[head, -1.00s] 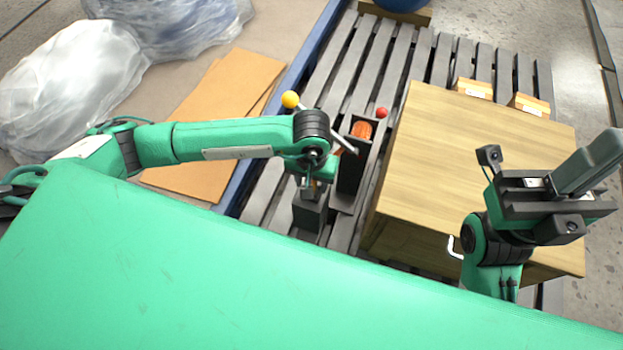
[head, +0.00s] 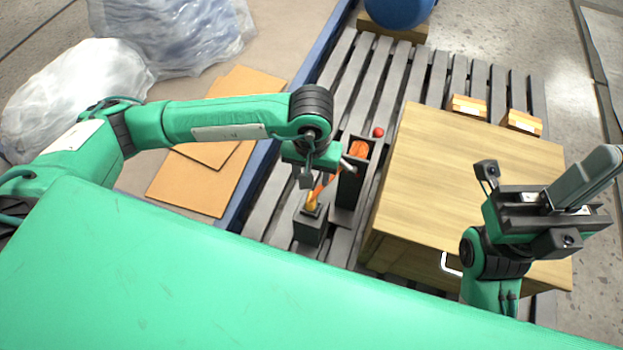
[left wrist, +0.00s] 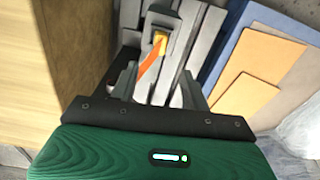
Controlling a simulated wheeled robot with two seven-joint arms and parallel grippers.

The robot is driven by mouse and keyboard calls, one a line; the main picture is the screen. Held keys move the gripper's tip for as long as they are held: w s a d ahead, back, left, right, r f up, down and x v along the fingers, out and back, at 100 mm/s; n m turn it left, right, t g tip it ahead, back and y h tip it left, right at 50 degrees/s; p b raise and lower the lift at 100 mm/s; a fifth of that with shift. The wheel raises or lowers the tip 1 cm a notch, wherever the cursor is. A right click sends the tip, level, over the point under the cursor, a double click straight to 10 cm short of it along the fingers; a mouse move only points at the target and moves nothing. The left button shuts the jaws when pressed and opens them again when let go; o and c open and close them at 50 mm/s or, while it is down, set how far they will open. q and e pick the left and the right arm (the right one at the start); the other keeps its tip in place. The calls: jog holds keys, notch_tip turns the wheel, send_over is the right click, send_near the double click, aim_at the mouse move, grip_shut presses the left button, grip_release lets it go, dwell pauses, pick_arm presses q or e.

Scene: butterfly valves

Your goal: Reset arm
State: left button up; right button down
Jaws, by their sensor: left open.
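My left gripper (head: 327,173) is open over the valve stands on the slatted pallet. An orange bar handle (head: 323,188) with a yellow end sits on the near dark stand (head: 310,226). In the left wrist view the orange handle (left wrist: 149,63) shows beyond and between my spread left fingers (left wrist: 158,86); I cannot tell whether they touch it. A taller dark stand (head: 350,187) with an orange part (head: 360,149) is just behind. A red ball (head: 378,132) is beside it. My right gripper (head: 597,172) is raised at the right; its finger gap is not clear.
A large wooden box (head: 470,170) fills the right of the pallet (head: 345,75). Two small wooden blocks (head: 467,106) are behind it. Cardboard sheets (head: 205,190) and wrapped plastic bundles (head: 70,95) lie at the left. A blue round object (head: 398,10) stands at the back.

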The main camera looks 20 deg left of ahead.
pick_arm(q)
jog(key=shift+r, duration=0.7)
